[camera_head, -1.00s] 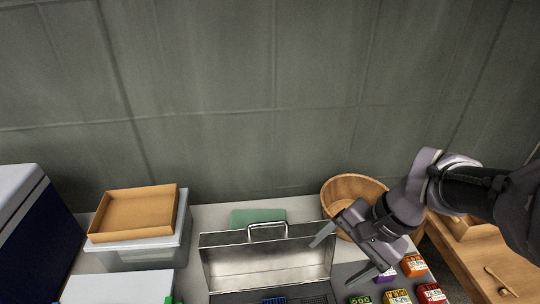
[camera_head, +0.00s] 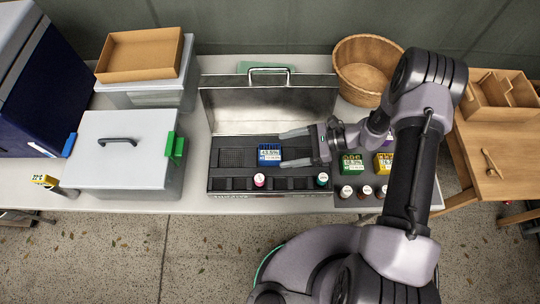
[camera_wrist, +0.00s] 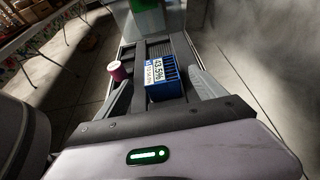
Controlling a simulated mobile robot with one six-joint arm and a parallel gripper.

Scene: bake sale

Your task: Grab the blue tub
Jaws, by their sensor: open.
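The blue tub (camera_head: 269,154), with a white label with numbers, sits in the dark insert of the open metal case (camera_head: 222,183) on the table. My gripper (camera_head: 283,149) is open and low over the case, its fingers pointing left. One finger reaches along the far side of the tub and the other along its near side. In the wrist view the tub (camera_wrist: 163,78) stands upright between the two fingers (camera_wrist: 160,92), nearer the right one. I cannot tell whether either finger touches it.
A pink-capped vial (camera_head: 259,180) and a teal-capped vial (camera_head: 322,179) stand along the case's front. A green tub (camera_head: 351,164) and a yellow tub (camera_head: 383,163) are right of the case. A lidded grey box (camera_head: 122,152) is at left, a round wooden basket (camera_head: 364,68) behind.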

